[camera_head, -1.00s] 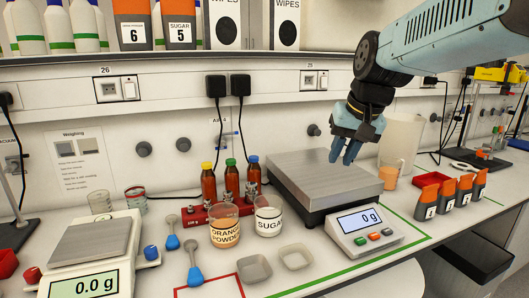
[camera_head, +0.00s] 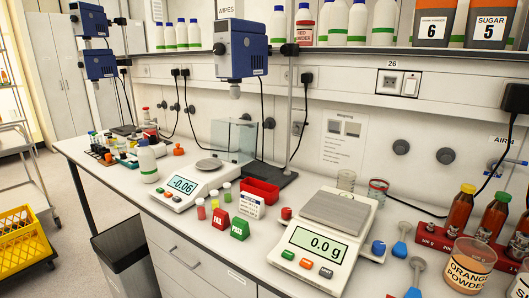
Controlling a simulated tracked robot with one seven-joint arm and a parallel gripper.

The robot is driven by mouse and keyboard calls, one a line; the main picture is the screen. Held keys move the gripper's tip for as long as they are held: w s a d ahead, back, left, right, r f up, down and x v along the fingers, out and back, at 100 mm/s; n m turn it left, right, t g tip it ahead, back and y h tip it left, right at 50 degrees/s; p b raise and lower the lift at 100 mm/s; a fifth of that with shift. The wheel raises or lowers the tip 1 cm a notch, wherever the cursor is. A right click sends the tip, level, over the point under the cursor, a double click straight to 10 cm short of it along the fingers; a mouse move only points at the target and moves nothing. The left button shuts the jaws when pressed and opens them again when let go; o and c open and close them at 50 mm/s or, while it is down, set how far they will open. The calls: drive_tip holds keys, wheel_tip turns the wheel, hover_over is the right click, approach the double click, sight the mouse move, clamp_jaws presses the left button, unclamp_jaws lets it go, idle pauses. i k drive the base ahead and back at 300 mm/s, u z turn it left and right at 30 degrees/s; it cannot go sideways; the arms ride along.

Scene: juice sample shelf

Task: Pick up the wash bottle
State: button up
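I see no bottle that is clearly marked as the wash bottle. A white bottle with a green band (camera_head: 147,161) stands upright on the bench, left of the small balance (camera_head: 184,190). Several similar white bottles (camera_head: 358,22) with green bands stand on the shelf above. A small red-topped item (camera_head: 146,118) is at the far left part of the bench, too small to identify. My gripper is outside the current view.
Blue stirrer heads (camera_head: 237,49) hang over the bench. A black bin (camera_head: 124,262) and yellow crate (camera_head: 20,241) stand on the floor at left.

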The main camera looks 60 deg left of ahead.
sight(147, 155)
drive_tip(key=z, duration=0.1)
drive_tip(key=i, duration=0.1)
drive_tip(key=u, duration=2.85)
drive_tip(key=k, duration=0.85)
drive_tip(key=u, duration=0.15)
drive_tip(key=i, duration=0.85)
drive_tip(key=z, duration=0.05)
